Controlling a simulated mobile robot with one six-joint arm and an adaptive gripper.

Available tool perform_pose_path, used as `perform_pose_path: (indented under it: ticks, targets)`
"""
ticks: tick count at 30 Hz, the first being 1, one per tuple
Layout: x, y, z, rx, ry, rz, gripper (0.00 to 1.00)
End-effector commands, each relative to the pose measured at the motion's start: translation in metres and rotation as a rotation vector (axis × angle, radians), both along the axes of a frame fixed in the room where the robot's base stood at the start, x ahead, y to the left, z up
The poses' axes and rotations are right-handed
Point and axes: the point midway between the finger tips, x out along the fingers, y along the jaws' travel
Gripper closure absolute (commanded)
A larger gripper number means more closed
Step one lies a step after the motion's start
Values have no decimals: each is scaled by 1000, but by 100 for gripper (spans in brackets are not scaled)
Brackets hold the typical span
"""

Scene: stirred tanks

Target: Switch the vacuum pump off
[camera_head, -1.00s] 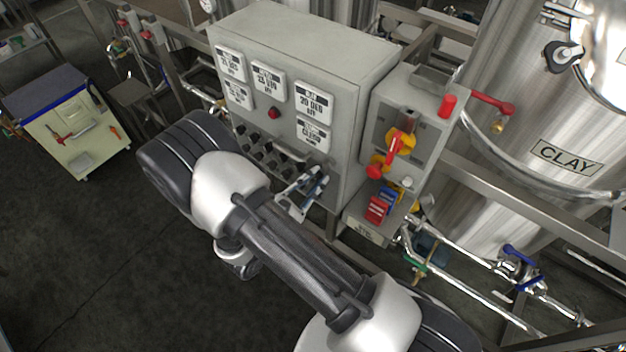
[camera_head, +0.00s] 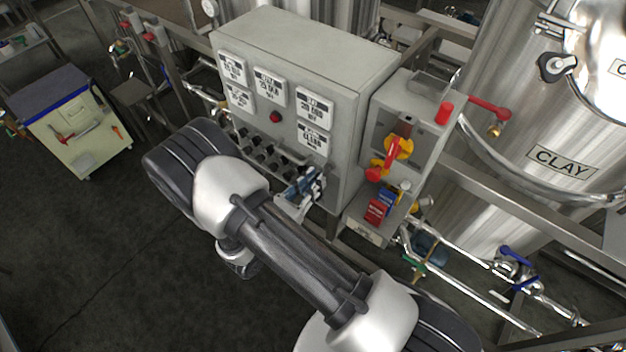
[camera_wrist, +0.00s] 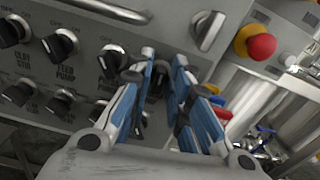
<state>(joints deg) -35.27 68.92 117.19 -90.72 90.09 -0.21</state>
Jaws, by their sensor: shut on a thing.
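The grey control panel (camera_head: 290,60) carries rows of black rotary knobs on its lower front. In the wrist view my gripper (camera_wrist: 165,62), with blue-sided fingers, is shut around one dark knob (camera_wrist: 159,80) in the upper row. The fingers hide much of this knob and its label, so I cannot read its name or its setting. The knob to its left (camera_wrist: 113,60) has a partly readable label. Another knob (camera_wrist: 62,44) is labelled "FEED PUMP". In the head view my gripper (camera_head: 305,188) is at the panel's lower right.
A metal bar handle (camera_wrist: 105,10) runs above the knobs. A box with a red-and-yellow switch (camera_head: 396,150) stands beside the panel. Pipes and the CLAY tank (camera_head: 530,110) are farther right.

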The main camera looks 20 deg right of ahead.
Motion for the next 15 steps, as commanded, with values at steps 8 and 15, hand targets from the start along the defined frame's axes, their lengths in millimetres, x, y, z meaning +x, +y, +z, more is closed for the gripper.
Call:
perform_pose_path:
  ticks: [8,15]
  targets:
    - [1,1,0,-131,183,0,100]
    - [1,1,-1,-208,288,0,100]
